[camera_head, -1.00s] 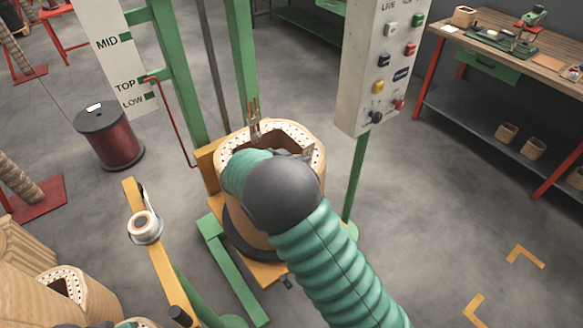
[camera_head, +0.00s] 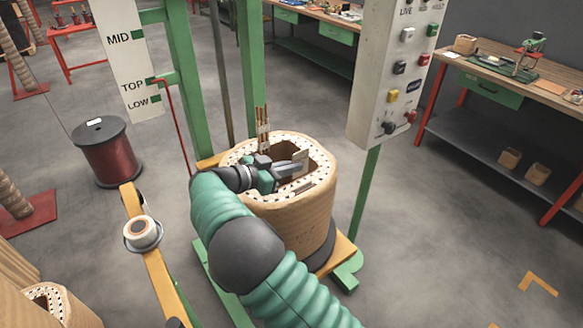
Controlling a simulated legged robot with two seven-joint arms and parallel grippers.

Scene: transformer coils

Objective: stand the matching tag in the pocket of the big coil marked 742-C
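The big coil (camera_head: 292,225) is a thick tan ring with a dotted top rim and an open core, standing upright on a wooden and green base. Copper leads rise from its back rim. I can read no 742-C mark on it. My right gripper (camera_head: 297,170) reaches in from the left over the coil's opening. The pocket is not clearly visible. My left gripper is out of view.
Green posts and a MID/TOP/LOW scale board (camera_head: 133,60) stand behind the coil. A button panel (camera_head: 392,75) hangs close at its right. A yellow arm with a small roll (camera_head: 141,232) is at left, near a red wire spool (camera_head: 108,155). A workbench (camera_head: 510,75) stands at right.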

